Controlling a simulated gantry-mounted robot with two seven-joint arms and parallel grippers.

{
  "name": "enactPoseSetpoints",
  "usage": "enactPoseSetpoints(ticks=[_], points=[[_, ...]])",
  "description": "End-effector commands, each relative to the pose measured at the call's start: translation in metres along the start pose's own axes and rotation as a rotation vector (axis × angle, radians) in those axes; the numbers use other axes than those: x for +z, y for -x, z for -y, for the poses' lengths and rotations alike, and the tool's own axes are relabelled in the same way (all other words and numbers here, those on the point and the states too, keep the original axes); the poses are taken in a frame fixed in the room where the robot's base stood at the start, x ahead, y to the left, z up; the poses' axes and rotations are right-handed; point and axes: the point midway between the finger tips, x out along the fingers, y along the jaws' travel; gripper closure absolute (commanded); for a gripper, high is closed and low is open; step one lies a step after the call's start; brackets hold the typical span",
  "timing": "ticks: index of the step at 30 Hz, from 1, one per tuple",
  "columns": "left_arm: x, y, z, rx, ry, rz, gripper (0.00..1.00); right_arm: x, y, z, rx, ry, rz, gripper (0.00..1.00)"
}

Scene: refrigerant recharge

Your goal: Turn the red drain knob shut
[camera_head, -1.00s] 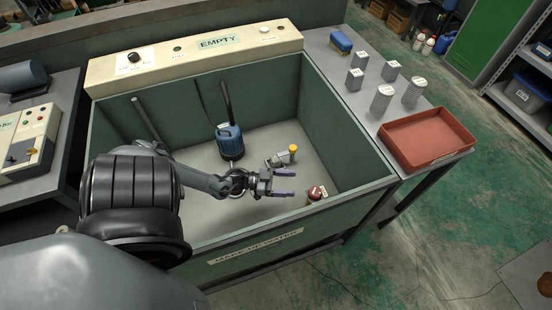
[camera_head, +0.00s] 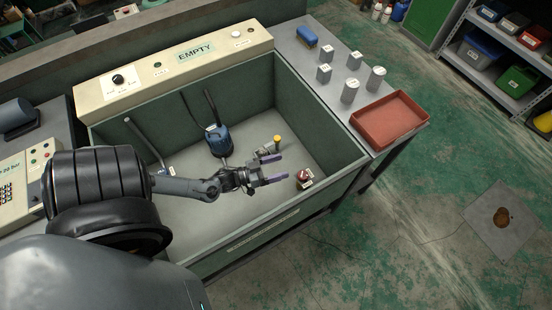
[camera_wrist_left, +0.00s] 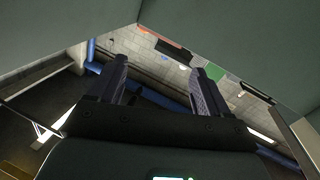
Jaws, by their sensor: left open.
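The red drain knob (camera_head: 303,175) sits low inside the green-grey tank, near its front right corner, with a white tag beside it. My left gripper (camera_head: 282,168) is inside the tank, just left of the knob in the head view. Its two purple fingers are apart and empty, pointing right toward the knob. I cannot tell their exact height against it. The left wrist view shows the same open fingers (camera_wrist_left: 158,82), with no knob visible there. My right gripper is not in view.
A blue pump (camera_head: 218,140) and a yellow-capped valve (camera_head: 271,147) stand in the tank behind my gripper. The tank's front wall (camera_head: 270,229) and right wall are close to the knob. A red tray (camera_head: 390,119) and several grey canisters sit on the right-hand bench.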

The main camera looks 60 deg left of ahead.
Motion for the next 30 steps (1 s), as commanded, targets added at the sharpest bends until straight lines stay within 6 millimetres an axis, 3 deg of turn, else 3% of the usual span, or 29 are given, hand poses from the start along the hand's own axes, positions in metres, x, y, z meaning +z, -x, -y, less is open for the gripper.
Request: enactPoseSetpoints(ticks=[1, 9, 30], points=[[-0.012, -0.002, -0.006, -0.011, 0.009, 0.001, 0.22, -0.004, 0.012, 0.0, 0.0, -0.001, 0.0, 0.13], [-0.028, -0.01, -0.02, -0.051, 0.036, 0.013, 0.22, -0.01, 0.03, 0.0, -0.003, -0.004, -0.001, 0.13], [-0.03, -0.013, -0.019, -0.085, -0.027, 0.033, 0.23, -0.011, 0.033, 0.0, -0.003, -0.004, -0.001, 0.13]])
